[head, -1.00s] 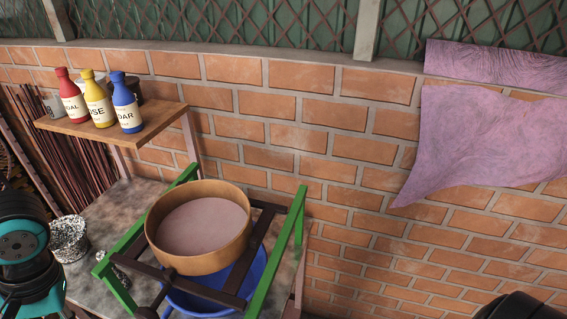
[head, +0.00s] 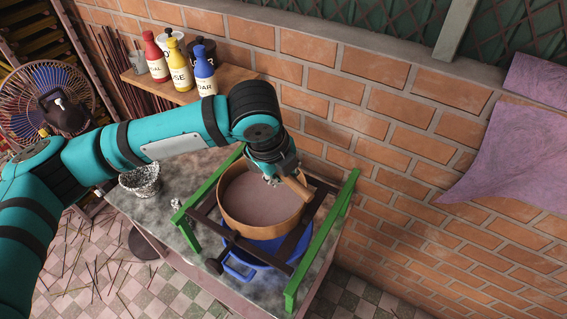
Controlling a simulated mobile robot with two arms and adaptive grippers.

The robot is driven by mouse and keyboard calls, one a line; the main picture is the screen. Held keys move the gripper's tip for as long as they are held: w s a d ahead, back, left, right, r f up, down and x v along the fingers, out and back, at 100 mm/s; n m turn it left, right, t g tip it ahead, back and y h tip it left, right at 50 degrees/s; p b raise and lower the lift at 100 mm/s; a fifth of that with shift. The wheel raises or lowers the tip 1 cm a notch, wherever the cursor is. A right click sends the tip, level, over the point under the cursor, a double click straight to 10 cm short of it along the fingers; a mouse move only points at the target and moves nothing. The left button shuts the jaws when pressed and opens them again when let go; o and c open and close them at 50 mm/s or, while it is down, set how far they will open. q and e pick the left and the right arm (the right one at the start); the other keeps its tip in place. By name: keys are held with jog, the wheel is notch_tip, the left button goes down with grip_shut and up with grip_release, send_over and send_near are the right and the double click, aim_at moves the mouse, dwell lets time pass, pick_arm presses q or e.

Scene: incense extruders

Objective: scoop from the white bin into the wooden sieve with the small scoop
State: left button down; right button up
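The wooden sieve (head: 233,212) is a round tan hoop with a pinkish-brown powdery surface inside. It rests on dark bars between green rails, over a blue tub (head: 238,262). My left gripper (head: 284,172) is over the sieve's far right part, fingers pointing down. No plain white bin shows; a black-and-white speckled container (head: 141,181) stands left on the table. My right gripper is out of view.
The grey table (head: 190,172) holds the frame. A wooden shelf (head: 225,77) behind carries red, yellow and blue bottles and jars. A fan (head: 45,95) stands at the far left. The brick wall is close behind, with purple cloth at right.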

pick_arm(q)
jog(key=shift+f+h, duration=0.4)
jog(key=shift+h, duration=0.2)
jog(key=n+t+h+b, duration=0.3)
jog(key=b, duration=0.5)
jog(key=a+n+t+h+b, duration=0.1)
jog(key=n+t+h+b, duration=0.2)
jog(key=b, duration=0.6)
jog(key=w+a+n+t+h+b, duration=0.1)
jog(key=n+t+h+b, duration=0.2)
jog(key=b, duration=0.5)
jog(key=shift+w+r+h, duration=0.1)
jog(key=shift+r+h, duration=0.05)
jog(key=shift+h, duration=0.15)
jog(key=shift+w+a+r+n+t+b, duration=0.15)
jog(key=shift+r+n+t+b, duration=0.35)
jog(key=shift+n+t+b, duration=0.3)
